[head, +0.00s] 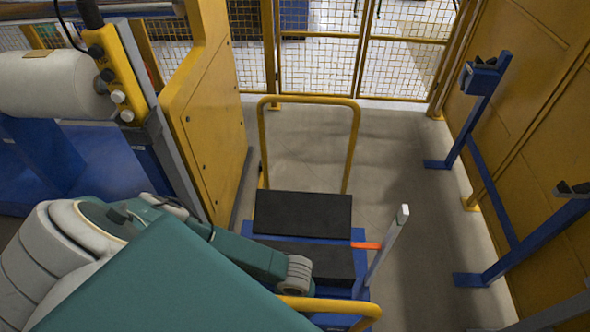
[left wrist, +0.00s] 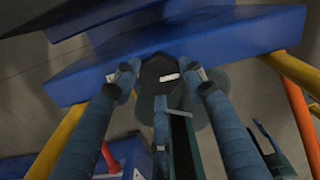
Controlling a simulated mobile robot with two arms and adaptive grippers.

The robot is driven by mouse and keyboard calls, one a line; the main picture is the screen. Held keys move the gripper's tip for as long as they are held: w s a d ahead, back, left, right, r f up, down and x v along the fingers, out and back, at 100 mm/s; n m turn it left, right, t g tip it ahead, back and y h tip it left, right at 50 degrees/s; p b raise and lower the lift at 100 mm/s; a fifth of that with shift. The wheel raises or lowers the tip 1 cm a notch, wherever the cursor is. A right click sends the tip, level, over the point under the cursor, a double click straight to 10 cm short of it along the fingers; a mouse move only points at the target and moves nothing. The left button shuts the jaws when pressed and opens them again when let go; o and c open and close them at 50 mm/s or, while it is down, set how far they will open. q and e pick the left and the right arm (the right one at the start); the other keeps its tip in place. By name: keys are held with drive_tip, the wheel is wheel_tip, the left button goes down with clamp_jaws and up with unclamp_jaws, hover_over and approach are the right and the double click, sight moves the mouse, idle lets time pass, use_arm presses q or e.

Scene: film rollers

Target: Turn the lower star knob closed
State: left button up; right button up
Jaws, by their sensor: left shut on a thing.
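In the left wrist view a dark knob (left wrist: 155,70) with a small white mark sits against a blue beam (left wrist: 240,40). My left gripper (left wrist: 164,78) has one blue finger on each side of it and is shut on it. I take it for the star knob; whether it is the lower one cannot be told, and its star outline is unclear. In the head view my teal left arm reaches toward the blue cart (head: 345,292) and hides the gripper and the knob. My right gripper is in neither view.
The cart has black pads (head: 302,214), a yellow hoop handle (head: 308,99) and an upright grey post (head: 388,250). A yellow machine panel (head: 205,115) and white roll (head: 50,84) stand left, a blue stand (head: 482,90) right. Floor (head: 400,160) between cart and stand is clear.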

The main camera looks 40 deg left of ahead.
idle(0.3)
use_arm(q)
drive_tip(key=o, duration=1.2)
drive_tip(key=shift+c, duration=0.2)
drive_tip(key=shift+r, duration=0.1)
wheel_tip(320, 180, up, 7)
drive_tip(key=shift+r, duration=0.2)
